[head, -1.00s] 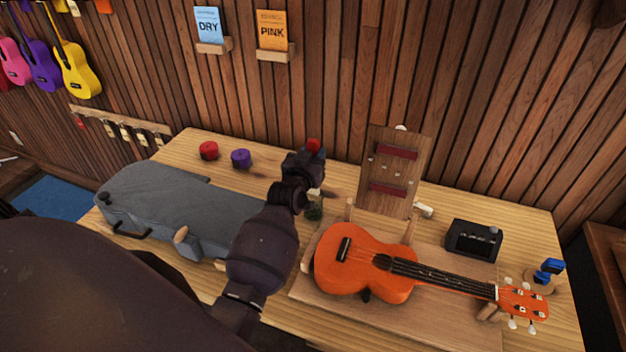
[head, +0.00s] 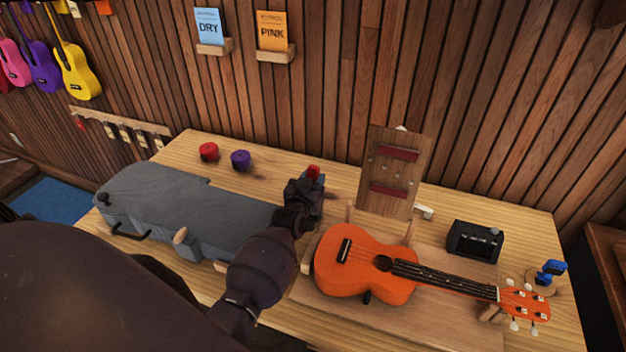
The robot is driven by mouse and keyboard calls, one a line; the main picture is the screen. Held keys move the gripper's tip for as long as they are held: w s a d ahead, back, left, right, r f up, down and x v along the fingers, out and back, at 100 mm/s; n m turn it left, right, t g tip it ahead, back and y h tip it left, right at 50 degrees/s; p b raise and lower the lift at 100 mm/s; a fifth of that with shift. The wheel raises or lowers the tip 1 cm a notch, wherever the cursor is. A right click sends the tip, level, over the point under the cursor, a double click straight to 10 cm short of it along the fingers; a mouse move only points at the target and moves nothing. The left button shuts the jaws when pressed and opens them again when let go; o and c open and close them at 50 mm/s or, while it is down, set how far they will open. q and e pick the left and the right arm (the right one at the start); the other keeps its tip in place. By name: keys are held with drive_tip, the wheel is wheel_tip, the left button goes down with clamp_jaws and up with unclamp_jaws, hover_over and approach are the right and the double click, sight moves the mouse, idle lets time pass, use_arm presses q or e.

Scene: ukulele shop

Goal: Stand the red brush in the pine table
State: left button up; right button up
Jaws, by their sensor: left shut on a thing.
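My left gripper (head: 304,192) is over the middle of the pine table (head: 334,186), between the grey case and the wooden stand. It is shut on the red brush (head: 313,172). Only the brush's red end shows, sticking up above the fingers. The rest of the brush is hidden by the gripper, and I cannot tell whether its lower end touches the table. My right gripper is not in view.
A grey case (head: 185,205) lies at the left. Red (head: 208,151) and purple (head: 240,159) round pieces sit behind it. An orange ukulele (head: 365,264) lies in front of an upright wooden board (head: 394,172). A black box (head: 474,241) stands at the right.

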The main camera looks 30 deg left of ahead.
use_arm(q)
drive_tip(key=shift+f, duration=0.1)
drive_tip(key=o, duration=0.9)
drive_tip(key=shift+s, duration=0.15)
drive_tip(key=v, duration=1.1)
drive_tip(key=shift+s+d, duration=0.1)
drive_tip(key=shift+s, duration=0.25)
